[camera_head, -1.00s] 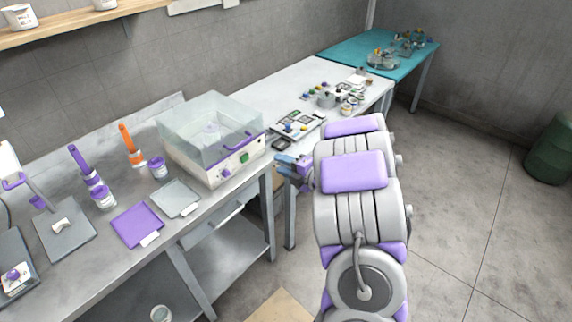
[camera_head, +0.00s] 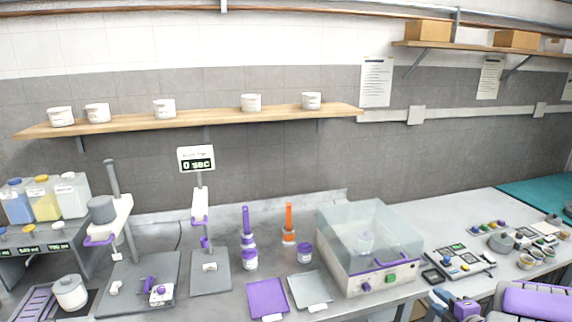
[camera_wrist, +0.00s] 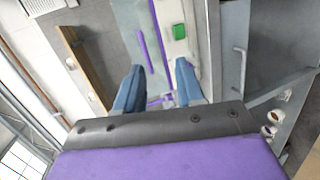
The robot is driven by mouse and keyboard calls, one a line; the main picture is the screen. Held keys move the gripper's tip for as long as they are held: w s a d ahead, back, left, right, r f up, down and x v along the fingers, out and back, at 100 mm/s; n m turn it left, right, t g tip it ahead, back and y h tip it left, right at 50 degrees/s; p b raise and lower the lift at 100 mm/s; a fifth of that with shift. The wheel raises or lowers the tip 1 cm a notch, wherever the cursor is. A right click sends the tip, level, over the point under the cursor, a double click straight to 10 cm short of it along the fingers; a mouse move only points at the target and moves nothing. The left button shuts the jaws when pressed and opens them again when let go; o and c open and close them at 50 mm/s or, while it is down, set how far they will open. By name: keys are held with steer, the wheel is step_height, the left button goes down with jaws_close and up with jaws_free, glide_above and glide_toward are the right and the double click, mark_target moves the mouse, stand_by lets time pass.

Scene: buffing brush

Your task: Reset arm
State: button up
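My gripper (camera_head: 455,305) is at the lower right of the head view, in front of the bench edge and just right of the clear-lidded machine (camera_head: 370,245). In the wrist view my gripper (camera_wrist: 158,82) shows two blue fingers spread apart, with nothing between them. Beyond the fingers is the machine's white front with a green button (camera_wrist: 179,31) and a purple handle. A purple-handled brush (camera_head: 246,222) and an orange-handled brush (camera_head: 289,220) stand upright on the bench. I cannot tell whether the gripper touches anything.
A purple mat (camera_head: 267,300) and a grey tray (camera_head: 310,289) lie at the bench front. A purple-lidded jar (camera_head: 304,253) stands behind them. Stands fill the left, including one with a timer display (camera_head: 197,159). A wooden shelf (camera_head: 205,118) holds several white pots. Small parts cover the right bench.

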steer(key=s+a+r+m+g+h, duration=0.4)
steer(key=s+r+m+g+h, duration=0.25)
steer(key=m, duration=0.45)
steer(key=s+a+m+g+y, duration=0.5)
steer(key=s+a+m+g, duration=0.2)
steer(key=s+a, duration=1.9)
steer(key=s+g, duration=0.2)
steer(key=shift+s+a+y, duration=0.2)
steer(key=shift+s+y, duration=0.15)
steer(key=shift+g, duration=0.25)
